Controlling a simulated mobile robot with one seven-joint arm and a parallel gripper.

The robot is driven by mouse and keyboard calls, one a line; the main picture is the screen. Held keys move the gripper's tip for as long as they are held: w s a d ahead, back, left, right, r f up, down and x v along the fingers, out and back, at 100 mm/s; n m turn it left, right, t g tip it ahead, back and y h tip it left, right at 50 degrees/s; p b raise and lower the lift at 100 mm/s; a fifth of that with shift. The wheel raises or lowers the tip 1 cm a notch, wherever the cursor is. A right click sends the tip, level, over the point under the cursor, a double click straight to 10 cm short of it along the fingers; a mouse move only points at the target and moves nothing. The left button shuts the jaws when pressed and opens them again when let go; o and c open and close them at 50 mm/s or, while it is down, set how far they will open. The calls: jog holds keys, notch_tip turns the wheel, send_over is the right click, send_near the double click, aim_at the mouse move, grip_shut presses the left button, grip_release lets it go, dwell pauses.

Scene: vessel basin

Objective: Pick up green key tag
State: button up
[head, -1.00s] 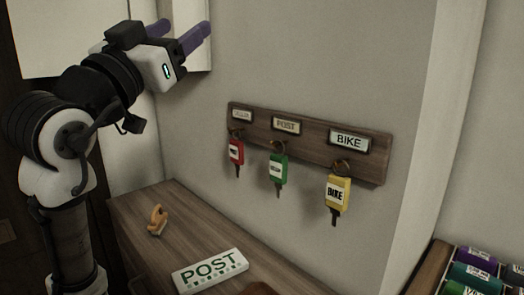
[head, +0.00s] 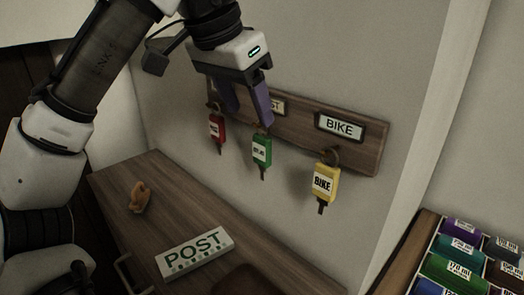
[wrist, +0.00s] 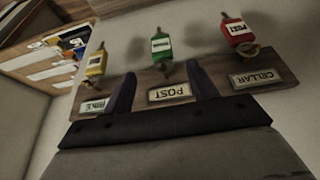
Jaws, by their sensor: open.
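The green key tag (head: 262,150) hangs with its key from the middle hook of the wooden key rack (head: 355,150), under the POST plate. In the wrist view the green tag (wrist: 161,47) shows near the top middle, upside down. My gripper (head: 248,117) is open and points down in front of the rack, just above the green tag. Its purple fingers partly cover the rack's plates. In the wrist view the green tag lies beyond the gap between the fingertips (wrist: 161,70), apart from both. I cannot tell the exact depth gap.
A red tag (head: 217,130) hangs to the left and a yellow BIKE tag (head: 325,182) to the right. Below, a wooden cabinet top (head: 190,215) holds a POST sign (head: 194,253) and an orange object (head: 139,196). A tray of coloured items (head: 455,262) is at right.

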aim_at(260, 137)
jog(key=p+x, duration=0.1)
jog(key=x, duration=0.7)
jog(key=shift+w+f+p, duration=0.2)
jog(key=shift+p, duration=0.1)
jog(key=c, duration=1.1)
